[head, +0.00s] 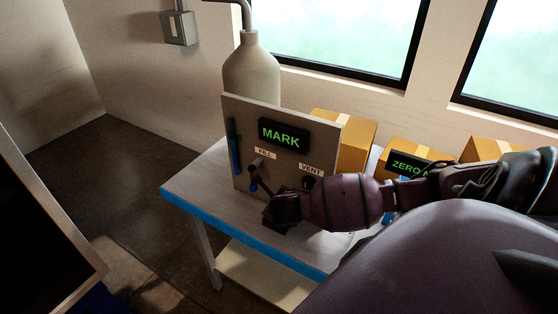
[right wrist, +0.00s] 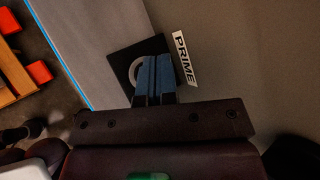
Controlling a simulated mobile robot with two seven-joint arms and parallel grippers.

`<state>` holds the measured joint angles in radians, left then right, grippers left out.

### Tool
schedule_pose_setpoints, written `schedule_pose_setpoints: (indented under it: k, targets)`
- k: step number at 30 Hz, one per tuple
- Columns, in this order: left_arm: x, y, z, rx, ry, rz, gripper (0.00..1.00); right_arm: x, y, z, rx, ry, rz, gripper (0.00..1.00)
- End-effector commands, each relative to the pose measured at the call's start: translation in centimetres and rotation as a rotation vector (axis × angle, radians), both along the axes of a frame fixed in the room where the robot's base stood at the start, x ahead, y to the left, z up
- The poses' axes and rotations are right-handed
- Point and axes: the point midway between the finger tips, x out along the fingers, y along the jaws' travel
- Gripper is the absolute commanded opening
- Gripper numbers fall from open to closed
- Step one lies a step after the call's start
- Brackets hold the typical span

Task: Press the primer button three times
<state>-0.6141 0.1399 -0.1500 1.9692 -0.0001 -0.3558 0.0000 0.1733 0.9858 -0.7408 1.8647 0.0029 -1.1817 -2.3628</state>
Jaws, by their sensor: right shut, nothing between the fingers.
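The primer button shows in the right wrist view as part of a light ring (right wrist: 136,72) on a black square plate (right wrist: 121,58), beside a white PRIME label (right wrist: 185,59). My right gripper (right wrist: 153,75) has its blue fingers shut together with nothing between them. The fingertips overlap the button and hide most of it; I cannot tell whether they touch it. In the head view my right gripper (head: 277,211) is at the lower front of the upright panel (head: 238,109), and the button cannot be made out. My left gripper is not in view.
The panel stands on a blue-edged table (head: 195,190) and carries a green MARK display (head: 282,136), a FILL valve (head: 256,163) and a VENT valve (head: 307,183). A large bottle (head: 250,72) stands behind it. Cardboard boxes (head: 355,138) and a second display (head: 406,165) are to the right.

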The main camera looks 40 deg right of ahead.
Motion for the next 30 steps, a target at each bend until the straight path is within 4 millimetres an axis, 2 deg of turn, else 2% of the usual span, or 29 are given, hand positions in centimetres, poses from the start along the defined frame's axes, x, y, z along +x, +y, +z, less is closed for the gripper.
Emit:
schedule_pose_setpoints:
  k: [15,30]
  targets:
    - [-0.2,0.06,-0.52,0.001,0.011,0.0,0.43,0.0,0.0,0.03,0.0,0.0,0.0,0.0]
    - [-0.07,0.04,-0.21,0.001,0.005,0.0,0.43,0.0,0.0,0.03,0.0,0.0,0.0,0.0]
